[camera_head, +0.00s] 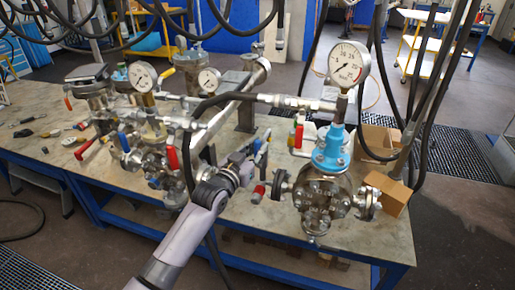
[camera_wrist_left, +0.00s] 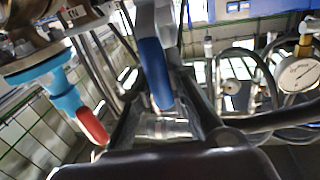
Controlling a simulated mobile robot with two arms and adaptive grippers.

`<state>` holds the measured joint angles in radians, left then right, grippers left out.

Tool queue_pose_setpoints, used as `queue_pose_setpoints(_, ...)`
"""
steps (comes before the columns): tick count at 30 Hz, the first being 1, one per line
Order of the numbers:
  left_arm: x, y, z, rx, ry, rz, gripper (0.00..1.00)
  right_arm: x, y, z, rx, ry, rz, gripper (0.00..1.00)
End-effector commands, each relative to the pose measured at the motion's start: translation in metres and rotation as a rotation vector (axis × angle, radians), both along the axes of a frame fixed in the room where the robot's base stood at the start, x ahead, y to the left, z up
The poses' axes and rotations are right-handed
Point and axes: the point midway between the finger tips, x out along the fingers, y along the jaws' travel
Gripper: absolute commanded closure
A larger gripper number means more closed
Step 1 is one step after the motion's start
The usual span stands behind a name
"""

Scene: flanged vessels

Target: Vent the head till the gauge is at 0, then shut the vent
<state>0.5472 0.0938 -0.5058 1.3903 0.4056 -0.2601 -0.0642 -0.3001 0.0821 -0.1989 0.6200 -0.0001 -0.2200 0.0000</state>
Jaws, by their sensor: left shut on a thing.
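The flanged vessel (camera_head: 318,195) stands at the right of the bench, with a light-blue fitting (camera_head: 331,150) on top. A large round gauge (camera_head: 349,64) rises above it; its needle is too small to read surely. My left gripper (camera_head: 258,160) is left of the vessel. In the left wrist view my left gripper (camera_wrist_left: 160,105) is shut on a blue lever handle (camera_wrist_left: 155,72), which lies between its fingers. Whether this lever is the vent cannot be told. My right gripper is not in view.
More valves and two smaller gauges (camera_head: 143,77) (camera_head: 209,80) crowd the bench's left and middle. Red handles (camera_head: 172,158) stick out near my left arm. Cardboard boxes (camera_head: 386,193) sit right of the vessel. Black hoses (camera_head: 440,90) hang down at the right.

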Motion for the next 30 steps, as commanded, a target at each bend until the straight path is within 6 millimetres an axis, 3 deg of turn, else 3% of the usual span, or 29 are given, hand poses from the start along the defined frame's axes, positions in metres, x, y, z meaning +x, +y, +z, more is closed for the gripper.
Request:
queue_pose_setpoints(14, 0.002, 0.008, -0.004, -0.096, 0.032, 0.0, 1.0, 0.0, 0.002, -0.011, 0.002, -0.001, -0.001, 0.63)
queue_pose_setpoints(30, 0.013, 0.04, -0.018, -0.549, 0.179, 0.0, 1.0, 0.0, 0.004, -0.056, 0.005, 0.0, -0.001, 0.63)
